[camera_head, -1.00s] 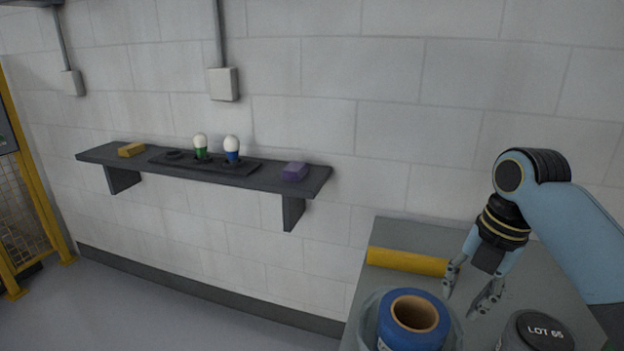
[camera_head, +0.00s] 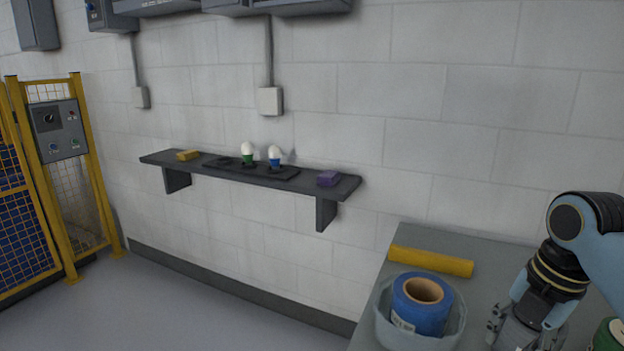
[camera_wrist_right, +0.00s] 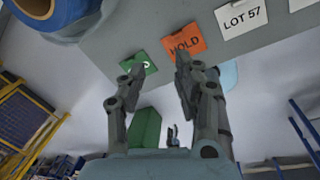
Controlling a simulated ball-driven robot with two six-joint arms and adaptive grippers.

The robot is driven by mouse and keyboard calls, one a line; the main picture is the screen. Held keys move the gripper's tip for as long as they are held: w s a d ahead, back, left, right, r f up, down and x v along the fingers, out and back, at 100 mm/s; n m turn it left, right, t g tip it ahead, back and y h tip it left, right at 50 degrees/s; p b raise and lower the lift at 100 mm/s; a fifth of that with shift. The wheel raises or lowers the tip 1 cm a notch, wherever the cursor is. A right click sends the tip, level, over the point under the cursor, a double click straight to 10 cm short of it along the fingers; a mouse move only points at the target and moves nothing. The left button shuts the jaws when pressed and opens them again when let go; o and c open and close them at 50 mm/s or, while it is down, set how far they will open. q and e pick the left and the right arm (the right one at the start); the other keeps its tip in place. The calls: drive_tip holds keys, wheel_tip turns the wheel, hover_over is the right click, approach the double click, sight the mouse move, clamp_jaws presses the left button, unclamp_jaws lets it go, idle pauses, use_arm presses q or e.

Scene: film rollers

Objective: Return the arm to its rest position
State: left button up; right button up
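My right arm comes in from the right in the head view. Its gripper (camera_head: 520,328) hangs low over the right part of the grey table, by a grey object that it partly covers. In the right wrist view the two fingers (camera_wrist_right: 158,68) are spread with a gap between their tips and nothing held. A green tag (camera_wrist_right: 140,67) and an orange HOLD tag (camera_wrist_right: 187,40) show near those tips. My left gripper is not clearly seen in either view.
The grey table (camera_head: 490,262) holds a yellow roller (camera_head: 430,261) and a blue roll (camera_head: 420,305) in a translucent bin (camera_head: 385,325). A green object (camera_head: 607,335) is at the right edge. A wall shelf (camera_head: 330,195) carries small items. A yellow-framed fence (camera_head: 65,240) stands left.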

drive_tip(key=s+a+r+m+t+h, duration=0.1)
drive_tip(key=s+a+m+t+h, duration=0.1)
drive_tip(key=s+m, duration=2.05)
wheel_tip(320, 180, down, 38)
drive_tip(key=s+d+m+g+b, duration=0.1)
drive_tip(key=s+d+m+b, duration=0.15)
drive_tip(key=b, duration=0.65)
drive_tip(key=s+f+g+b, duration=0.1)
drive_tip(key=s+f+b, duration=0.5)
drive_tip(key=s+f, duration=1)
wheel_tip(320, 180, down, 4)
drive_tip(key=shift+s+d+r+n, duration=0.25)
drive_tip(key=shift+d+n, duration=0.05)
drive_tip(key=shift+d, duration=0.15)
drive_tip(key=shift+s+g, duration=0.1)
drive_tip(key=shift+g, duration=0.2)
